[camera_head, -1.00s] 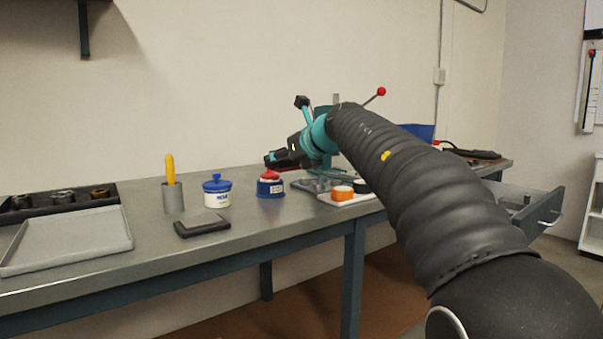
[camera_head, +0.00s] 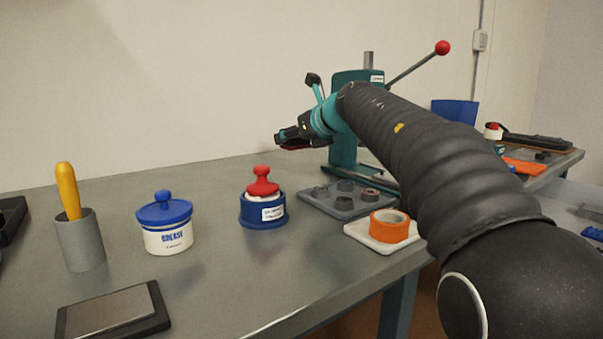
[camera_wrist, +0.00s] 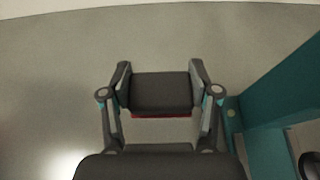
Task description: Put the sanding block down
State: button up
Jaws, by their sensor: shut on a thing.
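My gripper (camera_head: 288,139) is in the air above the back of the bench, just left of the teal press. In the wrist view my gripper (camera_wrist: 160,68) is shut on the sanding block (camera_wrist: 160,92), a dark grey block with a thin red edge. The block lies crosswise between the two fingers. In the head view the sanding block (camera_head: 294,147) is mostly hidden by the fingers, with a dark red strip showing below them. Bare grey bench top shows around the held block in the wrist view.
The teal press (camera_head: 345,160) stands close on the right. In front are a grey tray of rings (camera_head: 330,203), orange tape (camera_head: 390,227) on a white tray, and a blue pot with red knob (camera_head: 262,205). The grease tub (camera_head: 166,232) is left. The bench top (camera_head: 215,185) behind is clear.

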aim_at(293, 178)
jog(key=f, duration=0.2)
jog(key=f+b, duration=0.1)
jog(key=f, duration=0.1)
jog(key=shift+s+a, duration=0.1)
jog(key=shift+a, duration=0.15)
notch_tip(293, 178, down, 4)
jog(key=shift+r+b, duration=0.25)
jog(key=shift+b, duration=0.5)
jog(key=shift+r, duration=0.1)
jog(key=o, duration=1.1)
jog(key=shift+o, duration=0.2)
